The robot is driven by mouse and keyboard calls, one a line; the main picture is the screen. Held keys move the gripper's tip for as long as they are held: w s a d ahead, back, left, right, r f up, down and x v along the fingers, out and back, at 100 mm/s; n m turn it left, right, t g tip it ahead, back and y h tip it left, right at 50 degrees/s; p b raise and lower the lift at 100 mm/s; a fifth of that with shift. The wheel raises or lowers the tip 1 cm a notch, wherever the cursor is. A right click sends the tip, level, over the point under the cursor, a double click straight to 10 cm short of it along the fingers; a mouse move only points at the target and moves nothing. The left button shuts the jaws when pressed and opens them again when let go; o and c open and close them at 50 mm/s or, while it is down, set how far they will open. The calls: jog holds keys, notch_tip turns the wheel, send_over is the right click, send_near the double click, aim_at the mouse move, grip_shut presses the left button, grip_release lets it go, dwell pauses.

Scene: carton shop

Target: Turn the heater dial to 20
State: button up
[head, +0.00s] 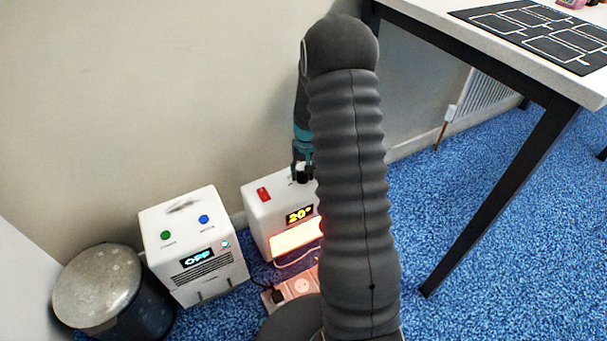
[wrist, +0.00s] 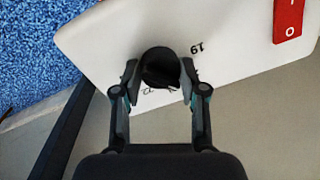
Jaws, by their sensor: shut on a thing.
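The heater (head: 257,212) is a white box on the floor by the wall. Its display (head: 299,215) reads 20° in yellow, and its front panel (head: 297,238) glows orange. The black dial (wrist: 160,68) stands on the heater's white top, which also shows in the wrist view (wrist: 235,40). My gripper (wrist: 158,82) is shut on the dial, one finger on each side. The number 19 shows beside the dial; other marks are partly hidden by the fingers. In the head view my gripper (head: 302,170) reaches down to the heater top, and my arm covers the heater's right part.
A red switch (head: 263,194) sits on the heater top. Left of the heater stand a white appliance (head: 190,245) reading OFF and a round metal bin (head: 97,285). A socket block (head: 292,287) lies in front. A table (head: 430,20) with a black leg stands right.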

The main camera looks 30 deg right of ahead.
jog(key=shift+n, duration=0.8)
jog(key=o, duration=1.1)
jog(key=shift+o, duration=0.2)
jog(key=shift+r, duration=0.15)
notch_tip(320, 180, up, 12)
jog(key=shift+d, duration=0.45)
jog(key=shift+s, duration=0.1)
